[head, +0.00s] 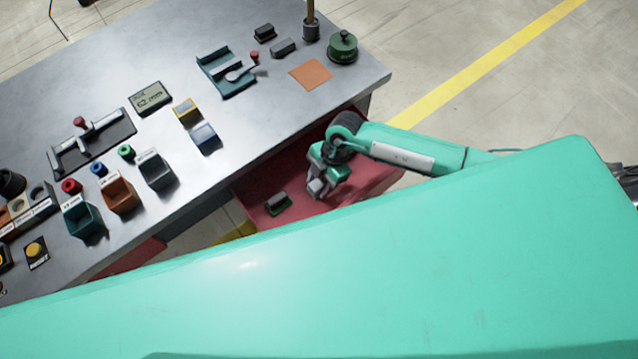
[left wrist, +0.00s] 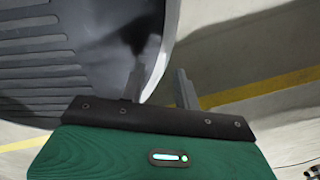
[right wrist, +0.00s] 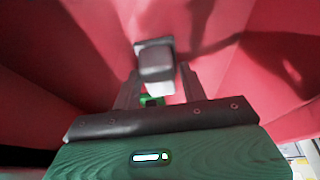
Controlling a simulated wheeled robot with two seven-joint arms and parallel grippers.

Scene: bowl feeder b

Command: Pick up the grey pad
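A small dark grey block with a green base (head: 278,204), which looks like the grey pad, sits in the red bin (head: 355,183) below the table's front edge. My right gripper (head: 318,188) is inside the bin, to the right of the block and apart from it in the head view. In the right wrist view the grey block (right wrist: 156,62) shows just beyond and between the open fingertips (right wrist: 160,82), with a pale lower face and some green beneath. I cannot tell whether a finger touches it. My left gripper (left wrist: 158,82) is open and empty, outside the head view.
The grey table (head: 225,140) holds coloured cups, a teal fixture (head: 227,72), an orange square (head: 311,74), a green round piece (head: 342,47) and two dark blocks at the back. The bin walls stand close around my right gripper. My own turquoise body hides the foreground.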

